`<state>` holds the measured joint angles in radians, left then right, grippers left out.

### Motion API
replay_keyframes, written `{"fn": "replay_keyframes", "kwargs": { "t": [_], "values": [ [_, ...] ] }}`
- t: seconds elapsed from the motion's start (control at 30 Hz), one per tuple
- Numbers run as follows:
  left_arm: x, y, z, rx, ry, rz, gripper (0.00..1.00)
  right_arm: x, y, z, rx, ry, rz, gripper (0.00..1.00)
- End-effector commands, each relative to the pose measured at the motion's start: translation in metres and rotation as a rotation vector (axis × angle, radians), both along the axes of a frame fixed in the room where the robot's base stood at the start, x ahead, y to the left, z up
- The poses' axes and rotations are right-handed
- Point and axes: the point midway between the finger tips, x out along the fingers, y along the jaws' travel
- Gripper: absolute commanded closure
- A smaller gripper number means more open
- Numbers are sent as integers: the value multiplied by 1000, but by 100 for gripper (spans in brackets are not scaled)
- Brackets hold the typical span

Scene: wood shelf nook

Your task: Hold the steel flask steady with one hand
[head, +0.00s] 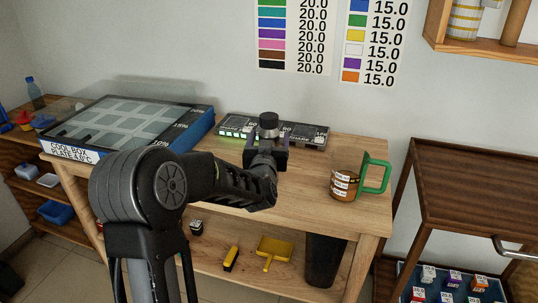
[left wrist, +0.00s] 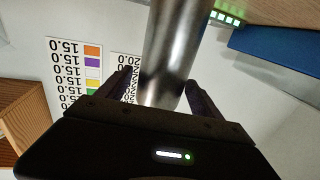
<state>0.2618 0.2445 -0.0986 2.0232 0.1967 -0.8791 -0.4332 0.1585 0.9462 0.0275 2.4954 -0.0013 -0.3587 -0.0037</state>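The steel flask (left wrist: 172,45) is a shiny grey cylinder between the fingers of my left gripper (left wrist: 160,84) in the left wrist view. A strip of background shows between the flask and the left-hand finger there, so the fingers stand around it rather than closed on it. In the head view the flask's dark cap (head: 268,119) rises above my left gripper (head: 267,153), over the wooden table. My arm and gripper hide most of the flask's body and its base. My right gripper is in neither view.
A dark device with green lights (head: 232,127) stands behind the flask. A brown cup with a green handle (head: 345,186) stands to the right on the wooden table (head: 300,205), with bare wood between.

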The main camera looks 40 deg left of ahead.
Motion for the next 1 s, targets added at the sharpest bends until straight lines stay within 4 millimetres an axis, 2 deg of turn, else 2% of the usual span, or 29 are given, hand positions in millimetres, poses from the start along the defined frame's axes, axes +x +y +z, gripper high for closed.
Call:
{"fn": "replay_keyframes", "kwargs": {
  "t": [0.07, 0.9, 1.0],
  "values": [
    [0, 0, 0, 0, 0, 0, 32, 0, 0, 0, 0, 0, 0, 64],
    [0, 0, 0, 0, 0, 0, 100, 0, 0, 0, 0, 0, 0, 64],
    [0, 0, 0, 0, 0, 0, 100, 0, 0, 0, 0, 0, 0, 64]
  ]
}}
